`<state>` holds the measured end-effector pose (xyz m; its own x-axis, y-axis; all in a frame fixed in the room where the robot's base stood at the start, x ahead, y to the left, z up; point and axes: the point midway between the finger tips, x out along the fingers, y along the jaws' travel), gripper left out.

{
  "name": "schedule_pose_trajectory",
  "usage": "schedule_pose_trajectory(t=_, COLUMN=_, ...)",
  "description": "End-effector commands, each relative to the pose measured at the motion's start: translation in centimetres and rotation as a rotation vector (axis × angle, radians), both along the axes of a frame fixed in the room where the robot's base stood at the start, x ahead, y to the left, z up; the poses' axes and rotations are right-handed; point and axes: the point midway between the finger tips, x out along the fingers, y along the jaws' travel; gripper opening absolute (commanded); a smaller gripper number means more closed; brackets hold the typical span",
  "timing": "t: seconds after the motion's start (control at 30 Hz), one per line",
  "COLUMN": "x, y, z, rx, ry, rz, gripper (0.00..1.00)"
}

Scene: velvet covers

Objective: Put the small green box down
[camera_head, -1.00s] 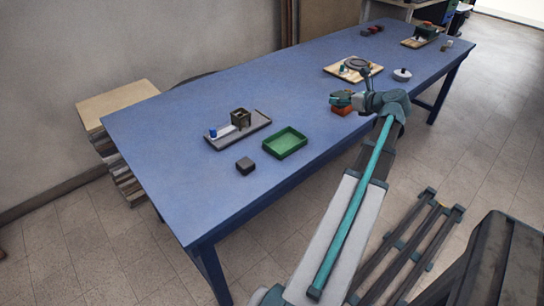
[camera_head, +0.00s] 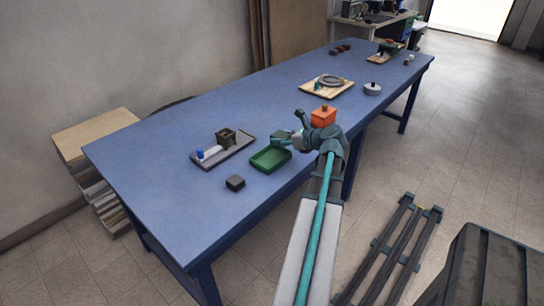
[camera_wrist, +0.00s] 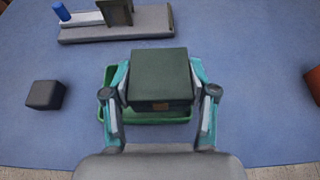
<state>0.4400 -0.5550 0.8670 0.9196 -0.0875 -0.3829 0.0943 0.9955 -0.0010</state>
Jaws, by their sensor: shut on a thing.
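The small green box (camera_wrist: 160,72), dark green with a small tan patch on its near face, is between the two teal fingers of my gripper (camera_wrist: 160,90) in the wrist view. My gripper is shut on it. Behind and below the box shows a green tray (camera_wrist: 150,119), partly hidden by the box and fingers. In the head view my gripper (camera_head: 281,138) is above the blue table, at the far right side of the green tray (camera_head: 270,159). The box is hard to make out there.
A grey tray (camera_head: 238,150) with a dark open block (camera_head: 226,138) and a blue piece (camera_head: 200,154) lies left of the green tray. A dark cube (camera_head: 235,183) sits nearer. An orange box (camera_head: 323,117) stands behind my arm. Open blue table (camera_head: 150,160) lies left.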

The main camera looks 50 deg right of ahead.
Motion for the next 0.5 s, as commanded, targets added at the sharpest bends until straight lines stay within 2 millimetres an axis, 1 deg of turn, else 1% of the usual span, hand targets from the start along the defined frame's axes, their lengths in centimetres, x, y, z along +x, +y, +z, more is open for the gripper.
schedule_pose_trajectory(t=0.03, x=0.5, y=0.7, z=-1.0, rx=0.003, ry=0.001, rz=0.002, gripper=0.23)
schedule_pose_trajectory(t=0.2, x=1.8, y=1.6, z=-2.9, rx=0.001, ry=0.000, rz=0.001, gripper=0.23)
schedule_pose_trajectory(t=0.4, x=2.3, y=2.0, z=-3.7, rx=0.000, ry=-0.001, rz=0.001, gripper=0.23)
schedule_pose_trajectory(t=0.5, x=2.7, y=2.4, z=-4.4, rx=0.001, ry=0.000, rz=0.001, gripper=0.23)
